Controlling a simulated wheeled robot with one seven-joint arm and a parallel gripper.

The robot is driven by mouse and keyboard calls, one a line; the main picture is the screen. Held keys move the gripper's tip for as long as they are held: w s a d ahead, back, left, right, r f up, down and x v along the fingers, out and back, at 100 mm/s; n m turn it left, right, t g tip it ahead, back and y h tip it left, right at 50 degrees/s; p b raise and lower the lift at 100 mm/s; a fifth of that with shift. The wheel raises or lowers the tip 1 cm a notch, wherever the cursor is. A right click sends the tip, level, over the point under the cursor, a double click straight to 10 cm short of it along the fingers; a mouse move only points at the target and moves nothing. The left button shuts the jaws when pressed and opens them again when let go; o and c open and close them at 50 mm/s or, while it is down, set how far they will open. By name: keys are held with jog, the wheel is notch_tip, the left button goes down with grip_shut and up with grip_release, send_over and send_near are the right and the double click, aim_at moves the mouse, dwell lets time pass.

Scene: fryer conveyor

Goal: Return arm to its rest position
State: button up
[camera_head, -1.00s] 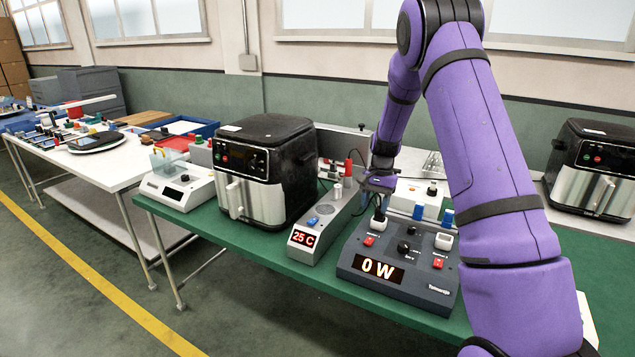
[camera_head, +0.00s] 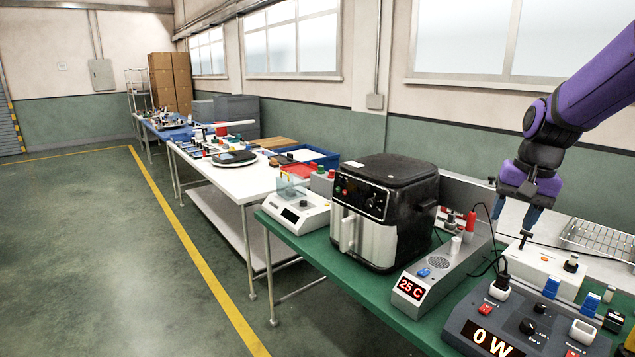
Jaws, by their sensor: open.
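My gripper (camera_head: 515,213) hangs from the purple arm at the right of the head view. Its two blue-tipped fingers point down and stand apart, with nothing seen between them. It is above the back of the dark power meter (camera_head: 465,318), which reads 0 W, and in front of the metal rack. The upper arm runs out of the picture at the right.
A black and silver air fryer (camera_head: 382,212) and a grey unit reading 25 C (camera_head: 437,273) stand left of my gripper on the green table (camera_head: 297,246). A white table (camera_head: 225,182) stands beyond. The floor at left is clear.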

jog(key=s+a+r+n+t, duration=0.2)
jog(key=s+a+r+n, duration=0.1)
jog(key=s, duration=0.8)
jog(key=s+a+r+n+t+h, duration=0.1)
jog(key=s+a+r+n+t, duration=0.1)
jog(key=s, duration=1)
jog(key=shift+s+a+r+n, duration=0.3)
jog(key=shift+a+r+n, duration=0.1)
jog(key=shift+a+r, duration=0.5)
